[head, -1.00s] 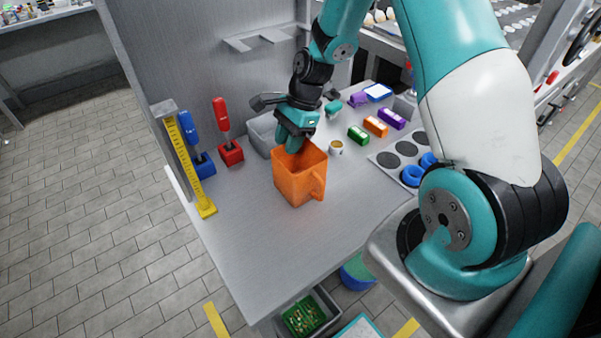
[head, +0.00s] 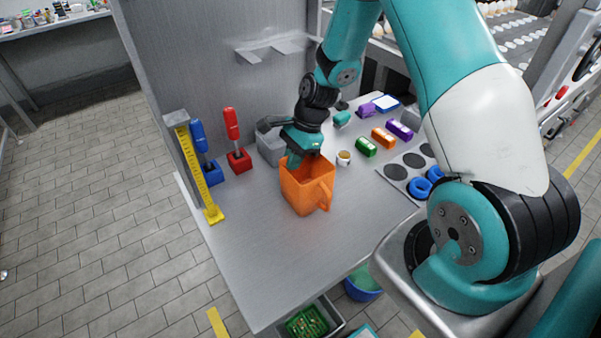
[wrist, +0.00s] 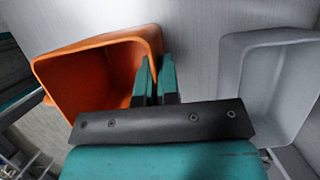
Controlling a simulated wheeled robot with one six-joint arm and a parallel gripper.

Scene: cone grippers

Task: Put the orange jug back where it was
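The orange jug (head: 306,190) stands upright on the grey worktop, its handle toward the right front. My gripper (head: 300,160) is at the jug's back rim, pointing down. In the wrist view, my gripper (wrist: 157,68) has one finger inside the orange jug (wrist: 90,62) and one outside, close against both faces of its wall. It looks shut on that wall. The jug's base seems to rest on the worktop; the lower fingertips are partly hidden by the wall.
A grey bin (head: 270,147) is just behind the jug; it also shows in the wrist view (wrist: 232,85). A small cup (head: 344,158) stands close on the right. Red (head: 239,162) and blue (head: 212,174) handled tools and a yellow ruler stand (head: 214,214) are left. The front worktop is clear.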

